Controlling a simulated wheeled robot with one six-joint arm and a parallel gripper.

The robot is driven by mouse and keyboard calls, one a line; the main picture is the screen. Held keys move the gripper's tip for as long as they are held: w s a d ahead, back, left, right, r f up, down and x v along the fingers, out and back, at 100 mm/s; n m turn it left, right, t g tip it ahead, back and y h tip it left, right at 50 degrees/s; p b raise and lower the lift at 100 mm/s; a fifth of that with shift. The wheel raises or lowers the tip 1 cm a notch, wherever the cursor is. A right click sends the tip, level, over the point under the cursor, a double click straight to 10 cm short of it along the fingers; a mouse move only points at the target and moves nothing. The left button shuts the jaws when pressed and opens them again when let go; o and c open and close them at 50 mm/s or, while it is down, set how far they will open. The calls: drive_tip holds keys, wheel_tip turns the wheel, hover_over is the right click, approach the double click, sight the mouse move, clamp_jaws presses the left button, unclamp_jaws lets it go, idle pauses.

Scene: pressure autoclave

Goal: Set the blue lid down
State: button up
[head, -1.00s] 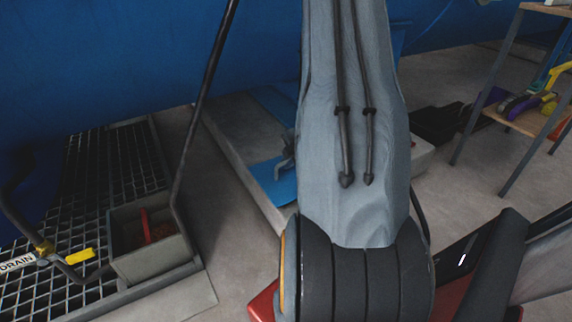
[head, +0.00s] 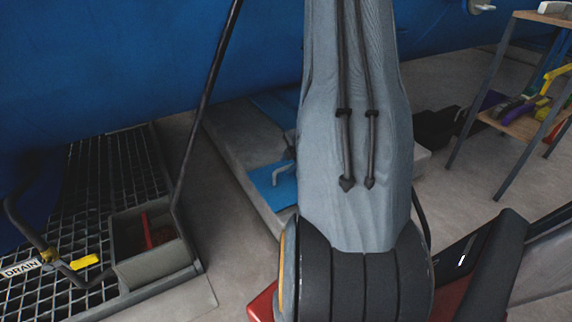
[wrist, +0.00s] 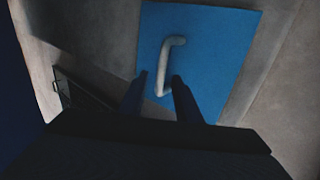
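The blue lid (head: 262,186) lies flat on the grey concrete slab beside my arm. Its grey bent handle (head: 283,172) stands up from it. In the wrist view the lid (wrist: 215,60) fills the top centre, with its handle (wrist: 172,58) running down towards my fingers. My gripper (wrist: 158,78) has its two dark fingers apart, one on each side of the handle's near end. There is a gap to the left finger; whether the right finger touches the handle is unclear. In the head view my gripper is hidden behind my arm.
An open grey box-like pit (head: 150,262) with a red part inside sits in the floor grating (head: 115,165) at left. A yellow-handled drain valve (head: 84,262) is beside it. The big blue vessel (head: 110,60) spans the back. A shelf (head: 525,125) stands at right.

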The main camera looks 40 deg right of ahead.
drive_tip(key=d+p+v, duration=0.1)
drive_tip(key=p+v, duration=0.2)
drive_tip(key=v, duration=0.4)
drive_tip(key=shift+s+a+r, duration=0.15)
drive_tip(key=shift+a+r, duration=0.05)
drive_tip(key=shift+a, duration=0.3)
